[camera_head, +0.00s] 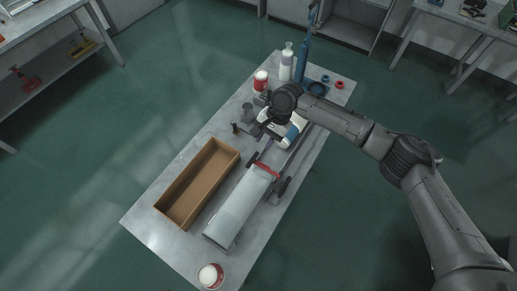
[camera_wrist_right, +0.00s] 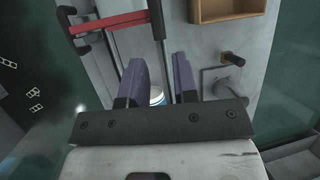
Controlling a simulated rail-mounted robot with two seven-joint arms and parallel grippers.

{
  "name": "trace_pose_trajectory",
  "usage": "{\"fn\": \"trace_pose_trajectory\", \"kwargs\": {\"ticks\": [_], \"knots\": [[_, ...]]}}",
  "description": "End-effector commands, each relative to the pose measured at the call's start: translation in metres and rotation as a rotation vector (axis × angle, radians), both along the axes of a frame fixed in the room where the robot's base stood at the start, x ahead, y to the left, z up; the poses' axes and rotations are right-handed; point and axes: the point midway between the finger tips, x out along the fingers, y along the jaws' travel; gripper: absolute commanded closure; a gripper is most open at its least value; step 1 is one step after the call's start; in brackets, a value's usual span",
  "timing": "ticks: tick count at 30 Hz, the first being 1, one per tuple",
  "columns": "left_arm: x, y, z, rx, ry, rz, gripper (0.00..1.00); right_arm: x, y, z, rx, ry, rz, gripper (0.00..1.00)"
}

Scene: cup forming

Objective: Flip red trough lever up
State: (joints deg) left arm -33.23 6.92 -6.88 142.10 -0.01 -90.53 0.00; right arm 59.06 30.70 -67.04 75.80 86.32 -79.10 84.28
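The grey trough (camera_head: 238,208) lies lengthwise on the table. Its red lever (camera_head: 267,168) lies across the trough's far end, and the red bar (camera_wrist_right: 110,23) also shows at the upper left of the right wrist view, between dark brackets. My right gripper (camera_head: 266,128) is over the table, beyond the lever in the head view. In the right wrist view its two purple-grey fingers (camera_wrist_right: 158,82) are apart with nothing gripped; the lever is beyond them, to the left. My left gripper is not in view.
A brown open box (camera_head: 160,205) stands left of the trough. A red-and-white cup (camera_head: 210,275) is at the near edge, another (camera_head: 260,80) at the far side beside a white bottle (camera_head: 286,62). A blue stand (camera_head: 304,50) and small rings are at the far end.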

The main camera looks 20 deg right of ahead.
Motion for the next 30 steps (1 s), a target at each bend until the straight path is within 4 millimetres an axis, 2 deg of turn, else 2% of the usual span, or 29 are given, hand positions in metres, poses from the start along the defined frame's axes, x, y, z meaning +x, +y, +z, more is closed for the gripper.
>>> {"fn": "trace_pose_trajectory", "kwargs": {"ticks": [6,12,26,30], "knots": [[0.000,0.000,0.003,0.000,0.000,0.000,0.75,-0.004,0.014,-0.030,0.000,0.001,0.001,0.73],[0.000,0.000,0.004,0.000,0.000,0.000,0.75,-0.006,0.021,-0.047,0.001,0.001,0.000,0.73],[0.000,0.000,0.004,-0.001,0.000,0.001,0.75,-0.007,0.024,-0.053,0.000,0.000,0.001,0.73],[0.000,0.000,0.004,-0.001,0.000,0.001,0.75,-0.007,0.024,-0.053,0.000,0.000,0.001,0.86]]}}
